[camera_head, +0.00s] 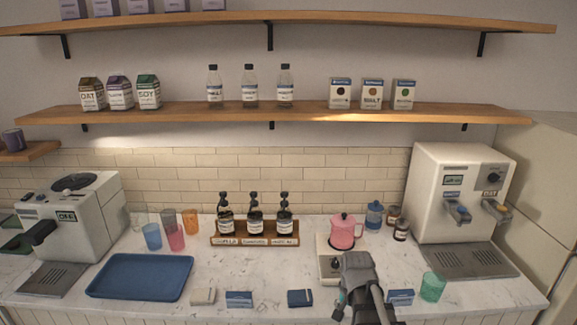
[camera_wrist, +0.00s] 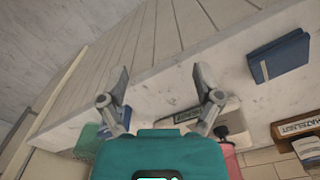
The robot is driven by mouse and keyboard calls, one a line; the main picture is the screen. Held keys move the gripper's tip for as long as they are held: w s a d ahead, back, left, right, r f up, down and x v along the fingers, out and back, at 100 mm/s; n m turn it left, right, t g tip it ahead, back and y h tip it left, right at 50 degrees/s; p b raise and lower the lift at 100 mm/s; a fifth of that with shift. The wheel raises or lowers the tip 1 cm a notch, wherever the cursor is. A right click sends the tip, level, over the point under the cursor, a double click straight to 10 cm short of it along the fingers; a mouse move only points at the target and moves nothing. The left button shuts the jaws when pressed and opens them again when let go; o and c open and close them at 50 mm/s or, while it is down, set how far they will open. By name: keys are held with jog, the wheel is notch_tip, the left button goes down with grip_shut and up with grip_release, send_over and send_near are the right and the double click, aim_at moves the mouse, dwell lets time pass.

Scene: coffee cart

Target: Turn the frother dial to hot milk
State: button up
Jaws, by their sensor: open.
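The frother, a pale base (camera_head: 322,246) with a pink lidded jug (camera_head: 342,232) on it, stands on the counter right of centre in the head view. A small dark dial (camera_head: 334,264) shows on its front, partly beside my arm; its setting is too small to read. In the wrist view part of the pale base (camera_wrist: 228,108) with a dark label and the jug (camera_wrist: 232,158) show behind the right finger. My gripper (camera_wrist: 160,75) is open and empty, its fingers apart in front of the counter edge. The dial cannot be made out in the wrist view.
A blue box (camera_head: 400,297) and a green cup (camera_head: 433,287) stand right of my arm; a dark blue packet (camera_head: 300,298) lies left. The coffee machine (camera_head: 455,185) is at right, syrup bottles (camera_head: 255,222) behind left. A blue tray (camera_head: 140,277) lies farther left.

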jog(key=s+f+n+b, duration=0.2)
jog(key=s+f+n, duration=0.1)
jog(key=s+n, duration=0.2)
jog(key=shift+s+f+n+b, duration=0.2)
jog(key=shift+n+b, duration=0.1)
jog(key=shift+n, duration=0.3)
dwell(1.8)
